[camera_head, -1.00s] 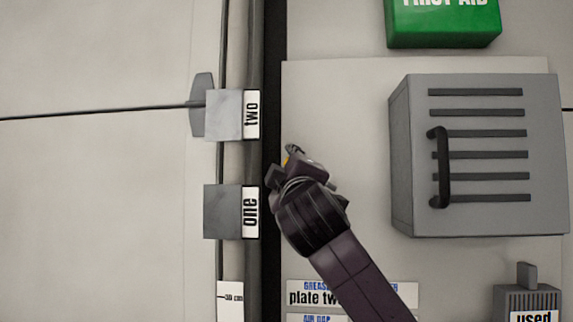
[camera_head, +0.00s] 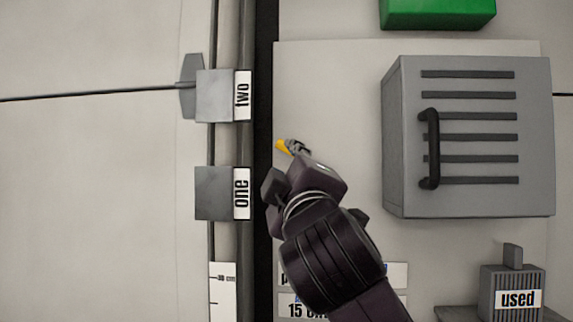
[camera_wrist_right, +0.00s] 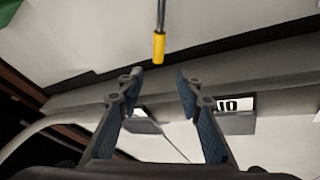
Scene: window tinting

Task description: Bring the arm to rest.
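My right gripper (camera_head: 284,166) is in front of the pale panel, to the right of the block labelled "one" (camera_head: 223,193). In the right wrist view my right gripper (camera_wrist_right: 158,80) has its two fingers apart, with nothing between them. A thin rod with a yellow end (camera_wrist_right: 159,47) shows just beyond the fingertips. The yellow end (camera_head: 282,146) also shows by the gripper in the head view; I cannot tell whether it touches the gripper. My left gripper is not in view.
A block labelled "two" (camera_head: 222,96) is above block "one". A grey louvred box with a dark handle (camera_head: 467,138) stands to the right. A green box (camera_head: 437,13) is at the top, and a container labelled "used" (camera_head: 512,292) at the lower right.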

